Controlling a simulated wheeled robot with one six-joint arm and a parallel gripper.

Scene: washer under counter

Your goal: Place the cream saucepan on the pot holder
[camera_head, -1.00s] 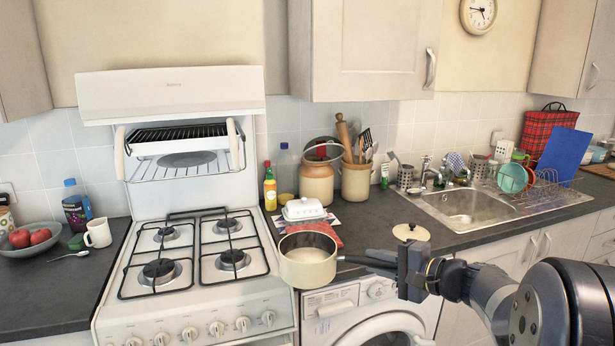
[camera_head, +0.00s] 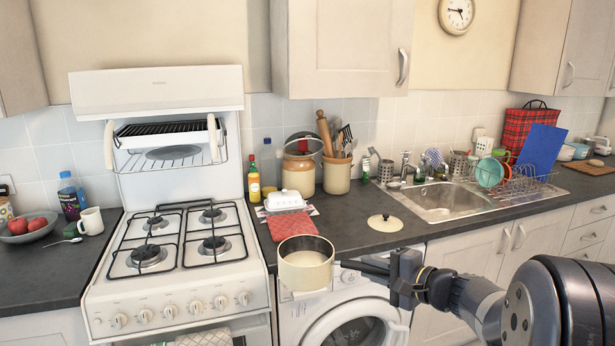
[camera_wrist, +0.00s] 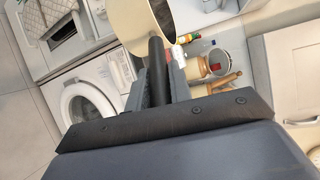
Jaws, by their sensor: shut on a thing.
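The cream saucepan (camera_head: 306,268) is held upright in the air in front of the counter, above the washing machine's front. My gripper (camera_head: 396,275) is shut on its dark handle, with the pan to the left. In the wrist view, the handle (camera_wrist: 157,75) runs between the jaws and the pan (camera_wrist: 135,22) is cut off at the top. The red pot holder (camera_head: 292,226) lies flat on the counter, just behind the pan. The pan's rim hides part of its front edge in the head view.
A white butter dish (camera_head: 284,201) stands just behind the pot holder. A cream lid (camera_head: 385,223) lies on the counter to its right. The gas stove (camera_head: 178,265) is on the left; the sink (camera_head: 440,200) is farther right. Counter between pot holder and lid is clear.

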